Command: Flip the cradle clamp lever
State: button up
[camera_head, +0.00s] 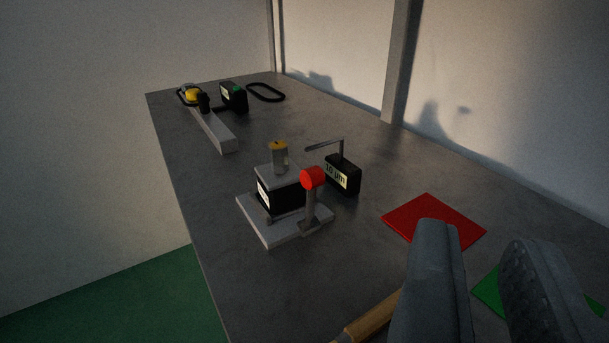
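A small fixture (251,218) with a light grey base plate stands on the bench left of my gripper. It bears a black block (283,198) with a grey top plate and a yellow-tipped post (280,158). A lever with a red round knob (312,178) stands upright at its right front on a grey arm (310,212); it looks like the cradle clamp lever. My gripper (484,245) is at the lower right, with its two dark grey fingers apart and nothing between them. It is apart from the lever.
A black box with a lit display (342,175) stands behind the fixture. A red square (433,220) and a green square (490,292) lie at right. A wooden handle (370,320) lies by my left finger. A grey bar (212,131) and another device (233,96) stand farther back.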

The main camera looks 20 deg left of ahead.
jog(key=w+a+n+g, duration=0.1)
jog(key=w+a+g, duration=0.1)
jog(key=w+g, duration=0.1)
jog(key=w+a+r+n+g, duration=0.1)
jog(key=w+a+n+g, duration=0.1)
jog(key=w, duration=0.4)
jog(key=w+a+n+g, duration=0.1)
jog(key=w+n+g, duration=0.1)
jog(key=w+g, duration=0.1)
jog(key=shift+w+a+r+g+y, duration=0.15)
jog(key=shift+w+a+g+y, duration=0.25)
jog(key=shift+w, duration=0.25)
grip_shut()
jog(key=n+g+h, duration=0.2)
jog(key=n+g, duration=0.3)
jog(key=g, duration=0.4)
send_over(310, 201)
jog(key=w+a, duration=0.2)
notch_tip(310, 201, down, 9)
